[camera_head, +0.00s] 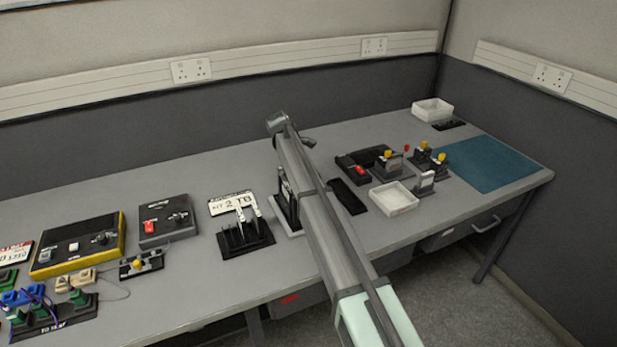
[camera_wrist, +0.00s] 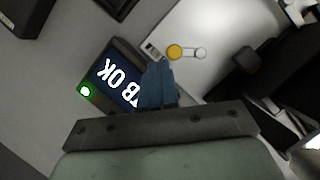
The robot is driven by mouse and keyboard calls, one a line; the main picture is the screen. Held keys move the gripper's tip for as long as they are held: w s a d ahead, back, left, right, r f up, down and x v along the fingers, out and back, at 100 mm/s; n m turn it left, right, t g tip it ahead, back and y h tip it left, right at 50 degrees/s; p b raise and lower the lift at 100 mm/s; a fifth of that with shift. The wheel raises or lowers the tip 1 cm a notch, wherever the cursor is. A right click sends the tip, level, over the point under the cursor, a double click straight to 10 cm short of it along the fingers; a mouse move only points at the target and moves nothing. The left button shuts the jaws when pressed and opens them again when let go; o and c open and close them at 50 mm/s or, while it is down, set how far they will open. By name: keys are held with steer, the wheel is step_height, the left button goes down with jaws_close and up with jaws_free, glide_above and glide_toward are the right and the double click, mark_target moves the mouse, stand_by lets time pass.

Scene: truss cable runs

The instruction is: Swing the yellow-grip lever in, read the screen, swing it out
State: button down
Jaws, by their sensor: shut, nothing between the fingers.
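In the wrist view, a dark-framed screen (camera_wrist: 112,72) shows white letters that read "TB OK", tilted in the picture. A small green light (camera_wrist: 85,91) glows at its left corner. My gripper (camera_wrist: 160,72) is shut and empty, and its blue fingers cover part of the screen's right side. A round yellow thing (camera_wrist: 175,51) with a pale ring beside it shows just beyond the fingertips, against a pale panel. I cannot tell if it is the lever's grip. In the head view my arm crosses the middle of the bench and the fingers cannot be made out.
In the head view, the bench (camera_head: 190,170) holds a white plate (camera_head: 232,202) and a black stand with white levers (camera_head: 245,235) left of my arm. Right of it are a white tray (camera_head: 394,198), several yellow-topped fixtures (camera_head: 388,153) and a blue mat (camera_head: 490,165).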

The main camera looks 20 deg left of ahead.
steer(key=w+a+r, duration=0.3)
steer(key=r, duration=0.6)
steer(key=shift+a+r, duration=0.15)
steer(key=shift+a, duration=0.05)
steer(key=s+a, duration=0.4)
steer(key=s, duration=0.2)
steer(key=shift+a, duration=0.3)
steer(key=x, duration=0.9)
steer(key=shift+d, duration=0.1)
steer(key=d, duration=0.1)
steer(key=d+f, duration=0.1)
steer(key=shift+w+d, duration=0.2)
steer(key=shift+d, duration=0.2)
steer(key=shift+w+d, duration=0.15)
steer(key=shift+d, duration=0.5)
